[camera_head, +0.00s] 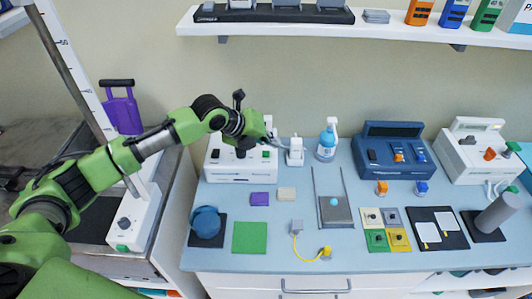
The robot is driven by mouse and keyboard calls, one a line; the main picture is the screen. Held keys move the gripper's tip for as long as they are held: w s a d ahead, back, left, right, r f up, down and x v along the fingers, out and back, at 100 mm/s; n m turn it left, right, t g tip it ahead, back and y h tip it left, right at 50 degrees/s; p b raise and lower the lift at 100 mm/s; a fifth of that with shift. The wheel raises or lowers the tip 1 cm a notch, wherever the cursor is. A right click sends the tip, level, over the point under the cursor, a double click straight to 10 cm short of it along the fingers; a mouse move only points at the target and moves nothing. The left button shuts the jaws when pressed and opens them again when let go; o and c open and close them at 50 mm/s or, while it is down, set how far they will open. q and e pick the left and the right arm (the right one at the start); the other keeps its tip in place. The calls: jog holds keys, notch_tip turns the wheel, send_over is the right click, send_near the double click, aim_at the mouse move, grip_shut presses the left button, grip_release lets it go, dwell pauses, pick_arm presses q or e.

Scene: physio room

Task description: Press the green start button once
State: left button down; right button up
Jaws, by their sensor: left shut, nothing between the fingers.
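A white device (238,170) stands at the back left of the blue-grey counter, with a dark knob on its top and a small green button (266,154) at its right. My left gripper (269,137) is shut and empty. It is at the device's upper right, just above the green button in the picture; I cannot tell whether it touches anything. My left arm crosses in front of part of the device. Another green button (123,247) is on a white device (135,218) at the left. My right gripper is not in view.
A small white item (295,151) and a blue-and-white bottle (327,144) stand right of the gripper. A blue case (388,152) and another white device (476,155) stand farther right. A shelf (380,30) runs above. Pads and small blocks lie toward the counter's front.

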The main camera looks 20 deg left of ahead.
pick_arm(q)
jog(key=w+a+r+m, duration=0.1)
jog(key=w+a+r, duration=0.2)
jog(key=shift+a+r+t, duration=0.25)
jog(key=shift+a+t, duration=0.05)
jog(key=shift+a, duration=0.1)
jog(key=shift+f, duration=0.15)
jog(key=b, duration=0.7)
send_over(264, 154)
notch_tip(264, 154, down, 8)
jog(key=shift+r, duration=0.2)
jog(key=shift+f, duration=0.65)
jog(key=shift+f, duration=0.2)
dwell(0.3)
